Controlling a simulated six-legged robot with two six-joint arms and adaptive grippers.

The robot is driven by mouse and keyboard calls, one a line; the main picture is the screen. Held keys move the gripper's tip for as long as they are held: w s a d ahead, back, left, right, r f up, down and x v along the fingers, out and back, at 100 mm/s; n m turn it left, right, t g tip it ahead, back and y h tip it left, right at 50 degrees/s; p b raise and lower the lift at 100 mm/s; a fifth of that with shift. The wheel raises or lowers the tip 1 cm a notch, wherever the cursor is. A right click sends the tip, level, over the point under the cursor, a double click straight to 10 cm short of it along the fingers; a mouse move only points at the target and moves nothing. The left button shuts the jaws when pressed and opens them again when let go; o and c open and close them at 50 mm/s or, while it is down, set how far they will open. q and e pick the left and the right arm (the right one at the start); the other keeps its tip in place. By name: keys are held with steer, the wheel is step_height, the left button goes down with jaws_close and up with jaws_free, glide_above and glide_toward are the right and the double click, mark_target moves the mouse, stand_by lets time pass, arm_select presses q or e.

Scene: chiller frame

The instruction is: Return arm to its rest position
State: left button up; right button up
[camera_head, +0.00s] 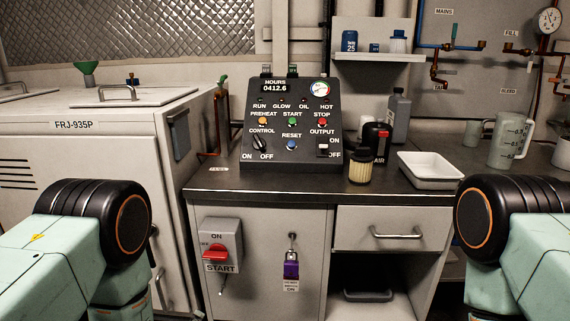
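My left arm (90,240) comes in at the lower left and my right arm (510,235) at the lower right. Both are pale green with thick black joints ringed in orange. Each folds down out of the bottom of the picture, and neither gripper shows. Both arms look clear of the counter front, and I see nothing held. Whether the fingers are open or shut is hidden.
A control panel (290,120) stands on the dark counter (400,190), beside a cream filter (360,167) and a white tray (430,170). A red-handled switch box (221,240) and purple padlock (291,266) are on the cabinet front.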

arm_select(q)
steer(key=s+a+f+m+g, duration=0.1)
steer(key=s+f+m+g, duration=0.35)
steer(key=s, duration=0.35)
steer(key=s+f+m+g, duration=0.4)
steer(key=s+f, duration=0.1)
steer(key=s, duration=0.3)
steer(key=s+r+m+g, duration=0.1)
steer(key=s+g, duration=0.2)
steer(key=s, duration=0.5)
steer(key=s+r+m+g+p, duration=0.1)
steer(key=s+m+g, duration=0.1)
steer(key=s, duration=0.6)
steer(key=shift+s+a+g+y, duration=0.2)
steer(key=shift+s+g+y, duration=0.1)
steer(key=shift+g, duration=0.15)
